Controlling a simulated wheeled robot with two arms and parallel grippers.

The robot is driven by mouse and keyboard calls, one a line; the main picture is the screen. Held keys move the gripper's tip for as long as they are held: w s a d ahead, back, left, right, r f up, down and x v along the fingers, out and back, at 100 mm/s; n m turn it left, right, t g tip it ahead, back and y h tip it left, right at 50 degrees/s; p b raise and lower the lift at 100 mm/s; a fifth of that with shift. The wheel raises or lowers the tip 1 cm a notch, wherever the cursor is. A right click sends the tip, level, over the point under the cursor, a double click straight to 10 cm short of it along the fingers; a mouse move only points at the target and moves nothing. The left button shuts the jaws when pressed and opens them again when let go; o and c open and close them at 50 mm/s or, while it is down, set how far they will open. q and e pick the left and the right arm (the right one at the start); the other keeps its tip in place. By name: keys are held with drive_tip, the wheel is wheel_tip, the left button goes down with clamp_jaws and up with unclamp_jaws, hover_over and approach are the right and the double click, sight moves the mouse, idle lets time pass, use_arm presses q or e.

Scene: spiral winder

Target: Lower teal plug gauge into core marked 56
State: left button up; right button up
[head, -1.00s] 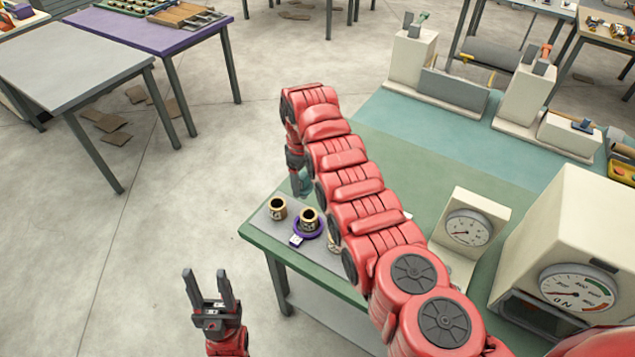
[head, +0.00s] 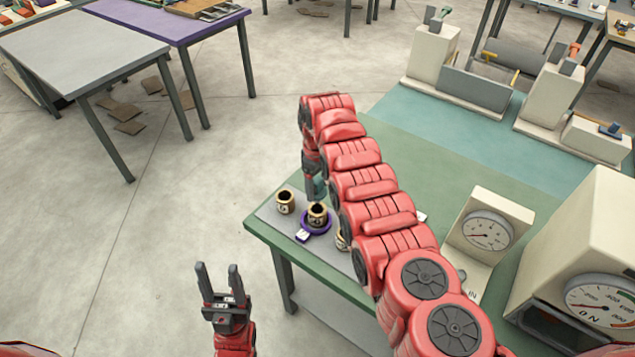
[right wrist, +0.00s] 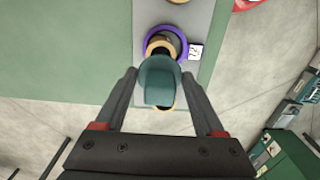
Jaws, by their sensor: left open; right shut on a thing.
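A teal plug gauge (right wrist: 160,82) is between the fingers of my right gripper (right wrist: 159,76), which is shut on it. In the head view the gauge (head: 320,187) hangs just above the middle core (head: 317,213), partly hidden by my arm. That core stands inside a purple ring (head: 318,228) with a white tag. In the right wrist view the gauge overlaps the near edge of the ringed core (right wrist: 160,43); contact cannot be told. Another tan core (head: 285,202) stands to the left and a third (head: 342,240) is mostly hidden. I cannot read which is marked 56. My left gripper (head: 219,268) is open and empty.
The cores stand on a grey mat (head: 270,215) at the corner of the green table (head: 262,236). Dial gauges (head: 487,233) stand on the right of it. My left gripper is over open floor. A grey table (head: 80,50) stands at far left.

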sight(317, 202)
wheel_tip(317, 202, down, 2)
drive_tip(key=shift+s+f+b, duration=0.1)
drive_tip(key=shift+f+b, duration=0.05)
drive_tip(key=shift+b, duration=0.7)
wheel_tip(317, 202, down, 5)
drive_tip(key=b, duration=0.4)
drive_tip(key=shift+r, duration=0.2)
drive_tip(key=o, duration=1.4)
